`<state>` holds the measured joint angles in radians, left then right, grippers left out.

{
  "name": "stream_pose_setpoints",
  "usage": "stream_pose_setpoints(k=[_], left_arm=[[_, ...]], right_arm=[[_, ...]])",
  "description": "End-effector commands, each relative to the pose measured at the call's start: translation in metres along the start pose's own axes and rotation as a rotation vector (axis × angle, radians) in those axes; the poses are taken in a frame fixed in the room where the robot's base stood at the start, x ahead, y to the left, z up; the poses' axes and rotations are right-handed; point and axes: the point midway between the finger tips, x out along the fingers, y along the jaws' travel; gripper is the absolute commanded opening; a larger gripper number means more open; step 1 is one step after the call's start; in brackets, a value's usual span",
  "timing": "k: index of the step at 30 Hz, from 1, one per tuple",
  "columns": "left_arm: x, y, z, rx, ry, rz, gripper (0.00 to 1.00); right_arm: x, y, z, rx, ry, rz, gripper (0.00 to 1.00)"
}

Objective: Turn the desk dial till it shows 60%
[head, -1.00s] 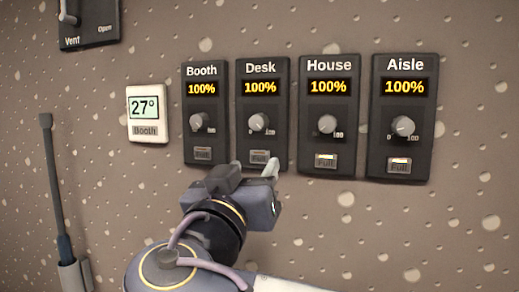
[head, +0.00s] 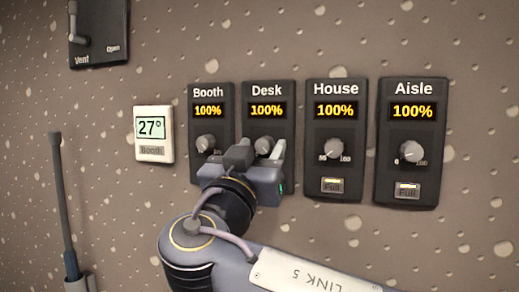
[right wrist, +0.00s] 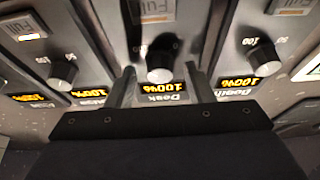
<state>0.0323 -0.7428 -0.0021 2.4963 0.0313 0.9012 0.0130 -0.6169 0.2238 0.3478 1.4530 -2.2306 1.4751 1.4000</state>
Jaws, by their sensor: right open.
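The Desk panel (head: 288,98) is a dark plate on the wall, and its yellow display (head: 267,110) reads 100%. Its grey desk dial (head: 264,144) shows partly behind my right gripper (head: 261,151). In the right wrist view the picture is upside down, and the desk dial (right wrist: 160,62) stands just ahead of the gap between the two fingers of my right gripper (right wrist: 161,75). The fingers are open with nothing held. I cannot tell whether they touch the dial. The Desk panel's Full button is hidden in the head view. My left gripper is not in view.
The Booth panel (head: 196,98) is close on the left; House (head: 335,90) and Aisle (head: 413,90) are on the right. All read 100%. A thermostat (head: 153,133) shows 27°. A Vent lever plate (head: 98,35) is at upper left. Bare speckled wall lies below the panels.

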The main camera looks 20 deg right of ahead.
Motion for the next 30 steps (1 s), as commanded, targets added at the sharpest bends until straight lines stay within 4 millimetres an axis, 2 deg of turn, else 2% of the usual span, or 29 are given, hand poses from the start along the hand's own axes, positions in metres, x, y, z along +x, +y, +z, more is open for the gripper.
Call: stream_pose_setpoints(k=[2, 12, 22, 30], left_arm=[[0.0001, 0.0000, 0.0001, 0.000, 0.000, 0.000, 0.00], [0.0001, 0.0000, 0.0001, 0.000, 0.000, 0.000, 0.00], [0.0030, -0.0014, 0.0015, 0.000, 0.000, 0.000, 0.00], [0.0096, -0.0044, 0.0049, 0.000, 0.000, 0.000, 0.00]], right_arm=[[-0.0002, -0.0001, 0.0003, 0.000, 0.000, 0.000, 0.46], [-0.0004, 0.0000, 0.0003, -0.001, -0.001, 0.000, 0.03], [-0.0009, 0.0009, 0.0011, -0.046, -0.001, -0.018, 0.03], [-0.0010, 0.0027, 0.0015, -0.207, -0.001, -0.086, 0.03]])
